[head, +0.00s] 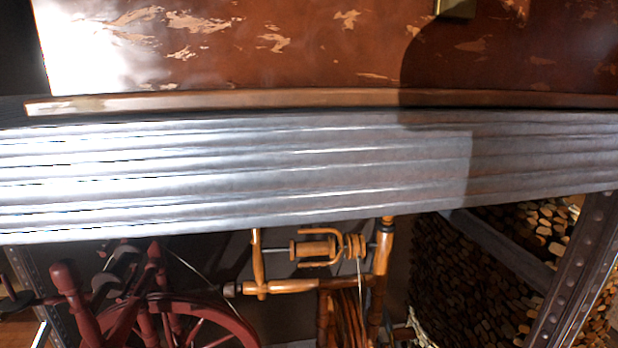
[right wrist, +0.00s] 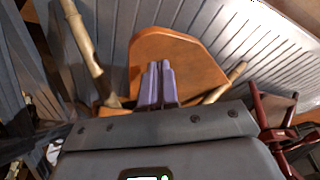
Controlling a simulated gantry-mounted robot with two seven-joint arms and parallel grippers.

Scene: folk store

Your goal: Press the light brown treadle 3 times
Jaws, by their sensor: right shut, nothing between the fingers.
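A light brown spinning wheel (head: 320,284) shows below the grey ribbed band in the head view; its lower part is out of frame there. In the right wrist view a flat light brown board, which looks like the treadle (right wrist: 192,58), lies among turned wooden legs. My right gripper (right wrist: 158,66) is shut and empty, its two purple fingers together. The fingertips overlap the board in the picture; I cannot tell whether they touch it. My left gripper is in neither view.
A dark red spinning wheel (head: 185,312) stands left of the brown one; dark red parts (right wrist: 274,118) show at the right in the wrist view. A turned leg (right wrist: 84,45) rises left of the fingers. A dark metal post (head: 575,275) stands at the right.

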